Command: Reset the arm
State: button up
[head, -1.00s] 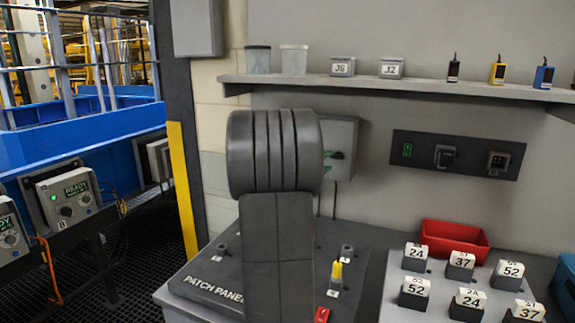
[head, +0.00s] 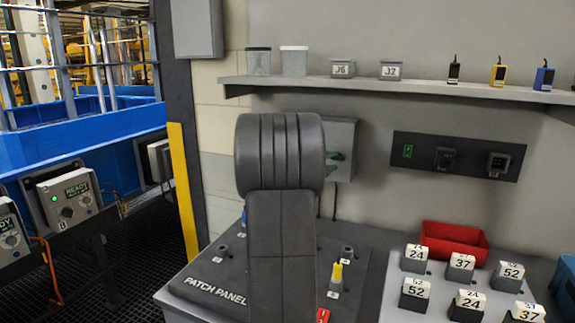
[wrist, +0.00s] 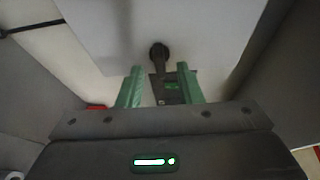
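My arm stands upright in the middle of the head view, in front of the patch panel (head: 215,290). In that view my gripper is mostly hidden behind my arm, with only a bit of green finger showing at its right side. In the wrist view my gripper (wrist: 160,86) has its two green fingers spread apart. Nothing is visibly held.
A grey wall box (head: 342,135) is close behind my arm. A shelf (head: 400,86) with cups, labelled blocks and small devices runs above. A dark socket panel (head: 457,172) is on the wall. A red bin (head: 453,240) and numbered blocks stand at the right.

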jog(key=b+v, duration=0.2)
jog(key=v, duration=1)
jog(key=shift+n, duration=0.3)
jog(key=x, duration=0.4)
jog(key=p+x, duration=0.1)
jog(key=x, duration=0.9)
jog(key=shift+f+p, duration=0.3)
jog(key=shift+p, duration=0.05)
jog(key=n+t+b, duration=0.1)
jog(key=n, duration=0.2)
jog(key=shift+s+n+h, duration=0.1)
jog(key=shift+n+h, duration=0.2)
jog(key=shift+h, duration=0.1)
jog(key=n+t, duration=0.1)
jog(key=n, duration=0.2)
jog(key=shift+n+t+b, duration=0.3)
jog(key=shift+t, duration=0.1)
jog(key=shift+r+n+t+p, duration=0.1)
jog(key=shift+n+t+p, duration=0.35)
jog(key=shift+n, duration=1.25)
jog(key=shift+d, duration=0.1)
